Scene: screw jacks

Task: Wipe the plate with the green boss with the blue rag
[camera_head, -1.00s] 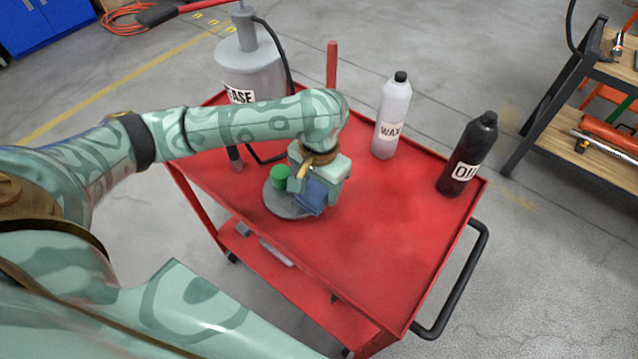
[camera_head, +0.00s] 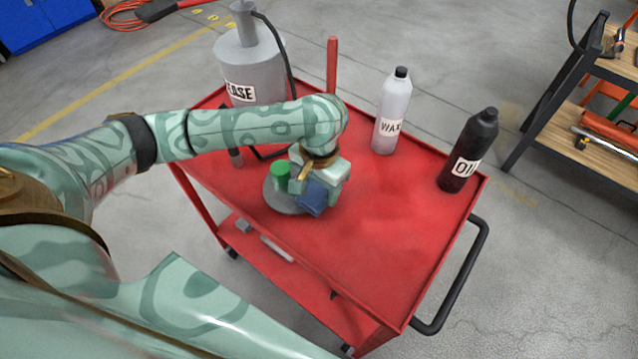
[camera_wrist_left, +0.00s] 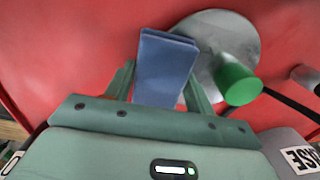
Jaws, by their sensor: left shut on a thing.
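The round grey plate (camera_head: 284,207) lies on the red cart top, with an upright green boss (camera_head: 281,173) on it. The plate (camera_wrist_left: 208,36) and the boss (camera_wrist_left: 238,82) also show in the left wrist view. My left gripper (camera_head: 308,186) is shut on the blue rag (camera_head: 313,199), a folded block between its fingers in the left wrist view (camera_wrist_left: 164,68). The rag is over the right part of the plate, beside the boss. I cannot tell whether it presses on the plate. My right gripper is not in view.
A grey grease can (camera_head: 250,65) stands at the cart's back left. A white wax bottle (camera_head: 391,115) and a dark oil bottle (camera_head: 468,152) stand at the right. The front right of the red cart top (camera_head: 385,240) is clear.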

